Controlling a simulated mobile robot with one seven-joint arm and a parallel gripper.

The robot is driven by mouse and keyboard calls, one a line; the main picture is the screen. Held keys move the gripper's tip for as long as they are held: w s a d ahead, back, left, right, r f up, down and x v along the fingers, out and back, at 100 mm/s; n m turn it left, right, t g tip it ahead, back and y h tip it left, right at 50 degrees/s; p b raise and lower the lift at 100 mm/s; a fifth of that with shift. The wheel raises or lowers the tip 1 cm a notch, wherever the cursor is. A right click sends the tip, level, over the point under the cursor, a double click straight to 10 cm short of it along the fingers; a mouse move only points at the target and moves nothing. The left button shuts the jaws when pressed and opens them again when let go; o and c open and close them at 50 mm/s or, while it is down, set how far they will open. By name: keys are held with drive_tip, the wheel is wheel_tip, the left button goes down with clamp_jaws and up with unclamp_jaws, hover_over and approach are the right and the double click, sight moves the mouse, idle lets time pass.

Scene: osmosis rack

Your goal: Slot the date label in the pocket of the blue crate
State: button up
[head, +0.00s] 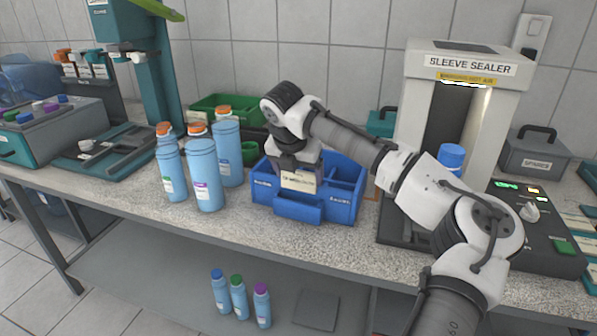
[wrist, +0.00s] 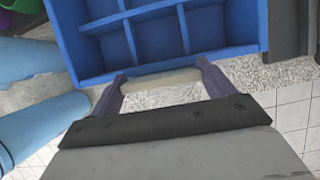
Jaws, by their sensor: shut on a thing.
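The blue crate (head: 345,205) stands on the bench with its divided, empty-looking compartments upward; in the wrist view it fills the top (wrist: 215,50). Its pocket (head: 298,209) juts from the middle of the front face. My gripper (head: 297,174) is shut on the date label (head: 299,182), a cream card with dark print, held upright at the crate's front. The label's lower edge appears just above the pocket's mouth; I cannot tell whether it has entered. In the wrist view the label (wrist: 160,80) spans my gripper's two fingers (wrist: 158,86), seen edge-on. The pocket is hidden there.
Several blue bottles (head: 205,175) stand close to the crate's left. A green crate (head: 215,108) is behind them. The sleeve sealer (head: 420,110) stands to the right. The bench's front edge (head: 255,220) is close before the pocket. More bottles (head: 239,297) stand below.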

drive_tip(key=shift+f, duration=0.35)
drive_tip(key=shift+r+p, duration=0.25)
drive_tip(key=shift+p, duration=0.4)
idle(1.1)
drive_tip(key=o, duration=0.9)
drive_tip(key=shift+r, duration=0.1)
drive_tip(key=b+v, duration=0.1)
drive_tip(key=v, duration=1.2)
drive_tip(key=shift+s+r, duration=0.2)
drive_tip(key=shift+r, duration=0.05)
